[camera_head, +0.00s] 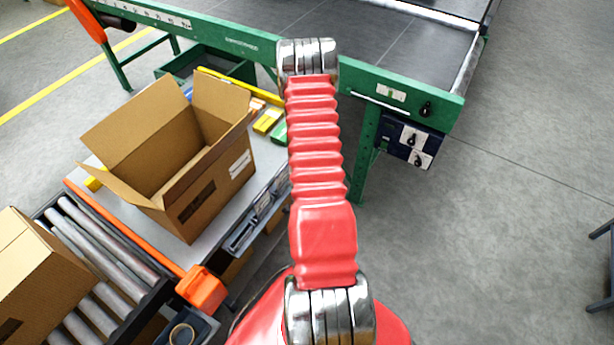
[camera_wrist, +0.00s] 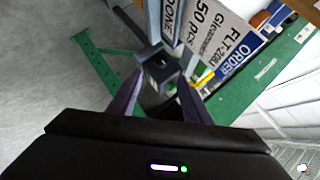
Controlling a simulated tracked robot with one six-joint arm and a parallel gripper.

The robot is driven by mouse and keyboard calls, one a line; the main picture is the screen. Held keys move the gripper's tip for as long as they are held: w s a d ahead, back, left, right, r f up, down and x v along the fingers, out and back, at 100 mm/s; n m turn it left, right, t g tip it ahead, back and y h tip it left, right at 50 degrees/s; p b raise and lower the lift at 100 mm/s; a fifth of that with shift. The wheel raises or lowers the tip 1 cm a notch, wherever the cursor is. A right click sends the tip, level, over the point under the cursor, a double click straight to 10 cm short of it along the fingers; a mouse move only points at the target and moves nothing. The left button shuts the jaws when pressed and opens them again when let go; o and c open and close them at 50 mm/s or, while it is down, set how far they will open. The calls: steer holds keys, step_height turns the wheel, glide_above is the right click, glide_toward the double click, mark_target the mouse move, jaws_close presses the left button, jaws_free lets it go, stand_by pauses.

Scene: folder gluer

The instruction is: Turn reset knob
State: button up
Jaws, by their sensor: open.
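In the head view, a black knob (camera_head: 425,108) sits on the green frame's right end. Two more black knobs on white plates, an upper one (camera_head: 411,139) and a lower one (camera_head: 418,160), sit on a dark blue box below it. I cannot read which one is the reset knob. My gripper (camera_wrist: 160,76) shows in the wrist view, its two purple fingers open and apart. A dark grey square-ended part (camera_wrist: 160,66) shows between and just beyond the fingertips; contact cannot be told. The gripper is not seen in the head view.
In the wrist view, an order sign (camera_wrist: 225,45) stands close at the upper right, near a green frame (camera_wrist: 265,70). In the head view, an open carton (camera_head: 215,170) stands on a bench, with a roller conveyor (camera_head: 120,265) at left. The floor at right is mostly free.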

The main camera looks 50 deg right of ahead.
steer(key=v, duration=0.2)
steer(key=shift+s+a+r, duration=0.15)
steer(key=shift+a+r, duration=0.05)
steer(key=shift+f, duration=0.1)
stand_by(0.5)
steer(key=s+a+f+n+g+y, duration=0.4)
steer(key=s+a+f+n+y, duration=0.15)
steer(key=a, duration=0.35)
steer(key=a+r+n+t+y, duration=0.1)
steer(key=a+r+n, duration=0.4)
steer(key=a+r, duration=0.5)
steer(key=a+r+n+t+y, duration=0.1)
steer(key=a+r+n, duration=0.5)
steer(key=r, duration=1.6)
steer(key=a+r+n+y, duration=0.1)
steer(key=a+r+n, duration=0.4)
steer(key=a+r, duration=1)
steer(key=shift+r+t, duration=0.4)
steer(key=shift+r, duration=0.1)
